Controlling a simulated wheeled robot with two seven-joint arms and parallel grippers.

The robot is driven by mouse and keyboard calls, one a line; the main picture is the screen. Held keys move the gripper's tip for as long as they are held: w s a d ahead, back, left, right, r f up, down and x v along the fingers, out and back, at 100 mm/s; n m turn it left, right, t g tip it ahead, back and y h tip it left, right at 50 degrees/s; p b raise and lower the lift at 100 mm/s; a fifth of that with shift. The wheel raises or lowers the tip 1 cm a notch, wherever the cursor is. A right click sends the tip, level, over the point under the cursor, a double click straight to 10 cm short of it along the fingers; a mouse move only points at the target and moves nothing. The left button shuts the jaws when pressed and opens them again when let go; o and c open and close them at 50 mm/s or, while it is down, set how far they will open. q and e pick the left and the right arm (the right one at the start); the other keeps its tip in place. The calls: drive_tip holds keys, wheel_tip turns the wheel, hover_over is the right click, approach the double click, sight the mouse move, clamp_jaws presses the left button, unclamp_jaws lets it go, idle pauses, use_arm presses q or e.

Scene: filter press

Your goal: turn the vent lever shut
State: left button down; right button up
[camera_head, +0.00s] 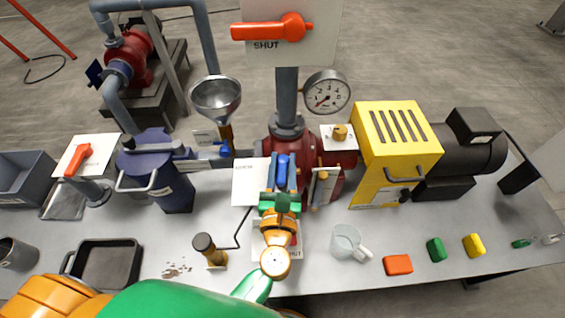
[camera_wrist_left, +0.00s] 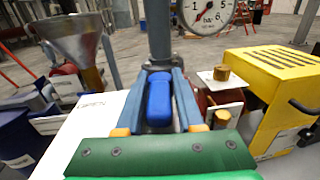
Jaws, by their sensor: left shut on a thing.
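A blue lever handle (camera_head: 281,172) lies between the fingers of my left gripper (camera_head: 281,180), in front of the dark red pump body. The handle also shows in the left wrist view (camera_wrist_left: 159,98), with one finger along each side. My left gripper is shut on it. A white plate (camera_head: 249,182) lies behind and to the left of the gripper; in the wrist view it reads OPEN. Another label ending in "UT" (camera_head: 295,254) shows partly behind my wrist. The lever's pivot is hidden. My right gripper is not in view.
A pressure gauge (camera_head: 326,91) and a funnel (camera_head: 216,98) stand behind. The yellow guard (camera_head: 397,150) is to the right. A clear jug (camera_head: 348,242) and small coloured blocks lie front right. An orange lever (camera_head: 272,28) on a SHUT plate is at the top.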

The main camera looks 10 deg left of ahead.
sight(281, 186)
use_arm(q)
drive_tip(key=c, duration=0.7)
unclamp_jaws()
drive_tip(key=shift+w, duration=0.1)
drive_tip(key=s, duration=0.2)
drive_tip(key=s+b, duration=0.1)
drive_tip(key=s, duration=0.1)
drive_tip(key=s+d+b, duration=0.1)
drive_tip(key=s, duration=0.1)
drive_tip(key=shift+s+f, duration=0.15)
drive_tip(key=shift+f, duration=0.05)
drive_tip(key=shift+s+r, duration=0.2)
drive_tip(key=shift+s, duration=0.25)
